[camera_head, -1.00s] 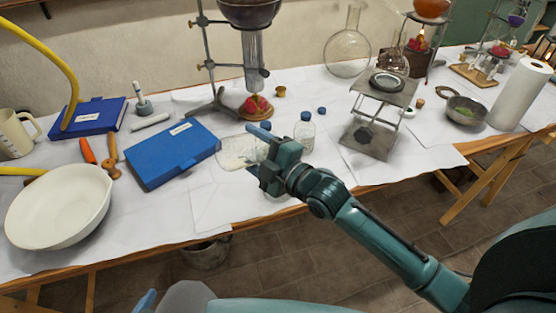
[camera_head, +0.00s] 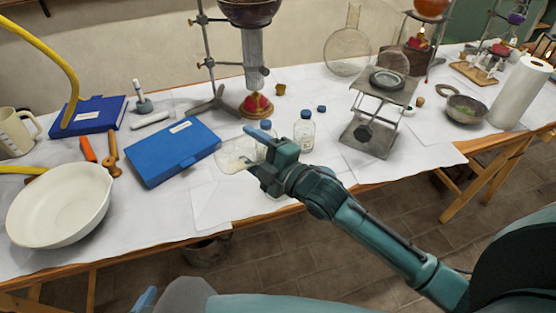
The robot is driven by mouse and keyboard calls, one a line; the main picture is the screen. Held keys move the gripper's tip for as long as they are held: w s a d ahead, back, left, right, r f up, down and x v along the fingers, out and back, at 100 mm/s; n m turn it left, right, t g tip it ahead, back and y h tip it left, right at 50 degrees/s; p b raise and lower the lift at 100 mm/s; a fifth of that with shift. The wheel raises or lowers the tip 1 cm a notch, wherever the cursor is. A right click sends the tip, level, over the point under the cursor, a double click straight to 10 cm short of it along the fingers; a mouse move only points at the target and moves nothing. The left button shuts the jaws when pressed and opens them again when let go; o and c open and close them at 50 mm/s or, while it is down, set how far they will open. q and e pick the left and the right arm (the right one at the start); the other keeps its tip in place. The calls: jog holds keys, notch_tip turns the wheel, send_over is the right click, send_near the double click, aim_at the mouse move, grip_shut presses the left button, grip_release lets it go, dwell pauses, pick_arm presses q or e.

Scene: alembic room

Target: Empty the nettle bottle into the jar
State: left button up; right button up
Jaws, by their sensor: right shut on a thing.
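My right gripper (camera_head: 258,150) is above the front of the white-covered table. It is shut on a small glass bottle that is mostly hidden by the fingers and hand. A clear glass vessel (camera_head: 232,155) with a little pale matter low in it shows just left of the fingers. I take it for the jar, but its outline is faint. I cannot tell whether the bottle's mouth is over it. A blue-capped bottle (camera_head: 265,126) stands behind the gripper, partly covered. Another blue-capped bottle (camera_head: 304,131) stands upright to the right. No label is readable. My left gripper is not in view.
A loose blue cap (camera_head: 321,108) lies behind the bottles. A blue case (camera_head: 173,152) and a white bowl (camera_head: 58,207) are to the left. A metal stand (camera_head: 370,125) is to the right. A glass column (camera_head: 253,60) on a clamp stand is behind.

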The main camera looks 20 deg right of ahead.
aim_at(253, 163)
jog(key=shift+s+a+f+n, duration=0.1)
jog(key=shift+a+f+n, duration=0.1)
jog(key=shift+f+n, duration=0.6)
jog(key=shift+a+f+n+b, duration=0.1)
jog(key=shift+f+n+b, duration=0.15)
jog(key=shift+n, duration=0.4)
jog(key=shift+f+n+b, duration=0.2)
jog(key=shift+n, duration=0.45)
jog(key=shift+f+n+b, duration=0.55)
jog(key=shift+f+n, duration=0.35)
jog(key=shift+n, duration=0.6)
jog(key=n, duration=1.3)
jog(key=shift+w+d+f+p, duration=0.1)
jog(key=shift+w+d+p, duration=0.1)
jog(key=shift+d+p, duration=0.15)
jog(key=shift+s+n, duration=0.1)
jog(key=shift+n, duration=0.5)
jog(key=shift+a+n, duration=0.1)
jog(key=shift+n, duration=0.2)
